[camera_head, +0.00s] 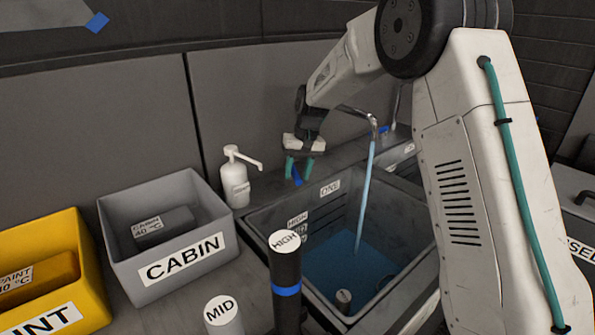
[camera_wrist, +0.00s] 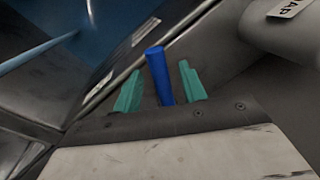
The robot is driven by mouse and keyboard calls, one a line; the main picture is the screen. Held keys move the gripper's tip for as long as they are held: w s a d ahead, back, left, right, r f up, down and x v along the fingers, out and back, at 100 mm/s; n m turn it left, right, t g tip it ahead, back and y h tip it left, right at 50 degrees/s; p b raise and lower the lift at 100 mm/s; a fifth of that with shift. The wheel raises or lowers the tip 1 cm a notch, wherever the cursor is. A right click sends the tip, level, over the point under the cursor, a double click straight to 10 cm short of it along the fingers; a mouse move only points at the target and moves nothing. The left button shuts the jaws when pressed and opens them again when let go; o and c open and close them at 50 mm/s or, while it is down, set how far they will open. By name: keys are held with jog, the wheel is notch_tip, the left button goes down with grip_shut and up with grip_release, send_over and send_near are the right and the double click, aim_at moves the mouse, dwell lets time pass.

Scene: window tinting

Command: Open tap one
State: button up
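The sink (camera_head: 262,222) labelled ONE (camera_head: 330,188) has blue water (camera_head: 335,270) in its bottom. A water stream (camera_head: 364,195) runs into it from a curved metal spout (camera_head: 373,122). My gripper (camera_head: 299,168) is above the sink's back left ledge, with its teal fingers pointing down. A blue tap handle (camera_head: 297,176) shows between the fingers. In the wrist view the blue handle (camera_wrist: 160,75) stands between the teal fingertips of my gripper (camera_wrist: 160,88), with a narrow gap on each side. The tap's base is hidden behind my gripper.
A white pump bottle (camera_head: 238,180), labelled SOAP in part, stands left of my gripper. A grey CABIN bin (camera_head: 185,262) and a yellow bin (camera_head: 85,270) are at left. HIGH (camera_head: 286,285) and MID (camera_head: 224,318) cylinders stand in front. Another blue handle (camera_head: 385,128) is behind.

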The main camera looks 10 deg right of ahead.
notch_tip(320, 180, up, 8)
jog(key=d, duration=0.1)
jog(key=shift+d+f, duration=0.15)
jog(key=shift+d, duration=0.1)
jog(key=s+d+r, duration=0.1)
jog(key=s+d, duration=0.1)
jog(key=s, duration=1.3)
jog(key=s+d+r+t+h, duration=0.1)
jog(key=s+r, duration=0.1)
jog(key=s, duration=1.3)
jog(key=s+d+r+h, duration=0.1)
jog(key=s+d+r, duration=0.1)
jog(key=s, duration=1.3)
jog(key=shift+s+d, duration=0.35)
